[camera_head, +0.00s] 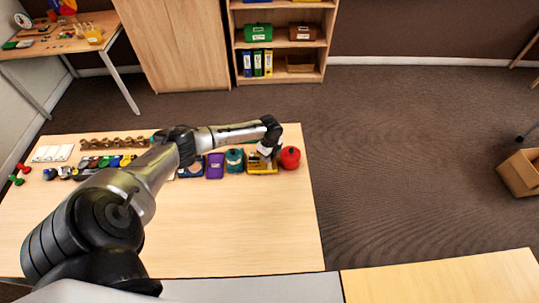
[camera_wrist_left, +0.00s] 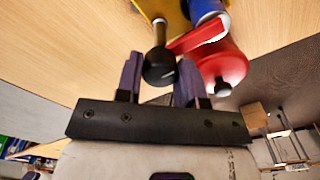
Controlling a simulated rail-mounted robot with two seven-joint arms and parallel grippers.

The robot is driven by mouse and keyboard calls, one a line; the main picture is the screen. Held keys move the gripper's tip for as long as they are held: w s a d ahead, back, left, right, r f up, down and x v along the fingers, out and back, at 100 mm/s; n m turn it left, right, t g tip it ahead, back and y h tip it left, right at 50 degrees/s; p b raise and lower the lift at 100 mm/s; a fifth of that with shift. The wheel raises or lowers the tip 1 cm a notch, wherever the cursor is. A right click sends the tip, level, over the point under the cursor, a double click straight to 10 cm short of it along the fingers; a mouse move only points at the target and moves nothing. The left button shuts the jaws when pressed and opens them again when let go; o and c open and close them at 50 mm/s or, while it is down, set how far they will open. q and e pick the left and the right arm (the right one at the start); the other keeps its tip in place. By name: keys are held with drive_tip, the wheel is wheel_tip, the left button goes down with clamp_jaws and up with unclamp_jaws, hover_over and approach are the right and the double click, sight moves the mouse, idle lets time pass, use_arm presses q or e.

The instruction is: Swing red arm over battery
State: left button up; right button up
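My left gripper (camera_head: 266,150) is at the yellow-based device (camera_head: 262,169) near the table's right end. In the left wrist view, its two fingers (camera_wrist_left: 157,70) stand apart, on either side of a black round knob (camera_wrist_left: 160,67) on a metal stem, with gaps visible. The yellow base (camera_wrist_left: 165,10) shows beyond. A red flat arm (camera_wrist_left: 197,38) lies beside the knob, next to a blue cylinder (camera_wrist_left: 205,12) that looks like the battery. I cannot tell whether the arm lies over it. My right gripper is not in view.
A red round object with a black knob (camera_head: 290,157) stands close to the device's right side, at the table edge. Teal (camera_head: 235,160) and purple (camera_head: 215,166) objects stand to the left. The front of the table (camera_head: 240,235) is clear.

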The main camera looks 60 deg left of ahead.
use_arm(q)
drive_tip(key=o, duration=0.4)
drive_tip(key=shift+r, duration=0.1)
drive_tip(key=shift+r+p, duration=0.75)
drive_tip(key=shift+r, duration=6.1)
